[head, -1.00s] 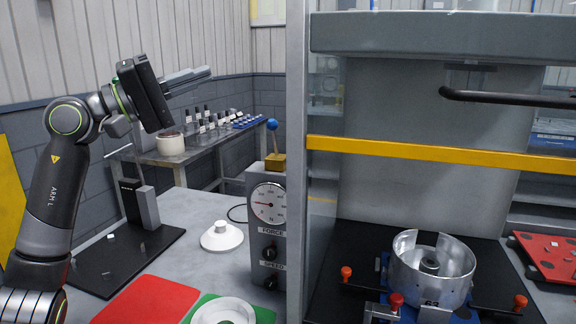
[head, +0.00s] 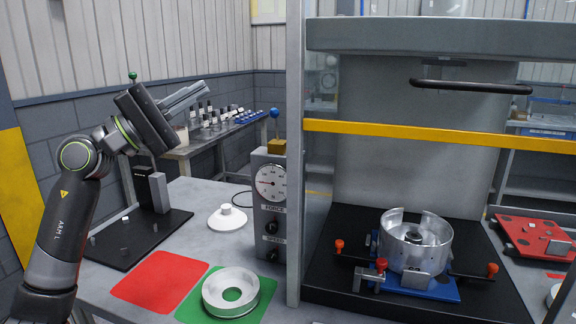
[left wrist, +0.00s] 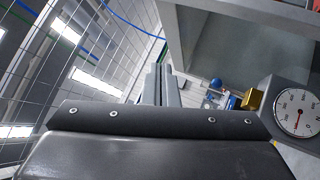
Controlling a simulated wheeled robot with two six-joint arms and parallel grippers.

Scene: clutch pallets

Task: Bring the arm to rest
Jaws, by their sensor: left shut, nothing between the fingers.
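My left arm comes in from the left in the head view. Its left gripper (head: 188,96) is raised above the table, pointing up and to the right, with its fingers together and nothing between them. In the left wrist view the two fingers (left wrist: 158,82) lie side by side against a background of wire mesh and ceiling lights. The gripper touches nothing. My right gripper is not in view.
The gauge box (head: 270,205) and the press frame post (head: 295,150) stand to the right of my arm. A silver drum (head: 417,240) sits in the press. A white ring (head: 212,302) lies on the green mat (head: 258,314), beside the red mat (head: 160,280).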

